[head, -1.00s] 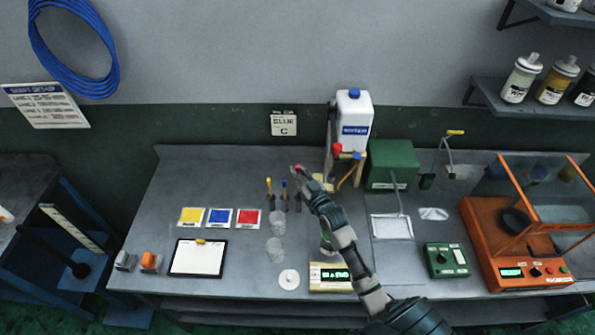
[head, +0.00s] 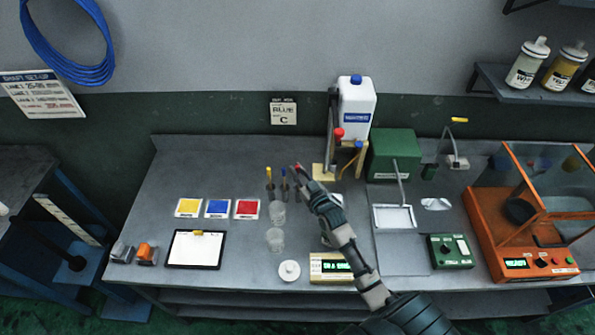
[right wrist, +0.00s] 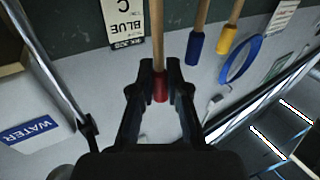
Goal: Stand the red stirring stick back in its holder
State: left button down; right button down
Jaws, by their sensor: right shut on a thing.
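My right gripper (head: 298,172) is over the bench behind the glass beakers. In the right wrist view its two fingers (right wrist: 160,72) are shut on the red stirring stick (right wrist: 160,90) at its red end, and the wooden shaft runs up the picture. In the head view only a small red tip (head: 297,166) of it shows. A blue-ended stick (right wrist: 195,47) and a yellow-ended stick (right wrist: 227,40) stand beside it; the blue stick (head: 284,173) and yellow stick (head: 268,172) also show in the head view. The holder's details are too small to tell. My left gripper is out of view.
Two clear beakers (head: 275,239) stand just in front of the sticks. A wooden stand with a red knob (head: 338,133) and a white water container (head: 357,105) are right of the gripper. Colour cards (head: 218,208) and a clipboard (head: 195,250) lie to the left.

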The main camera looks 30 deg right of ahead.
jog(key=shift+f, duration=0.15)
jog(key=c, duration=1.1)
grip_release()
jog(key=shift+f, duration=0.1)
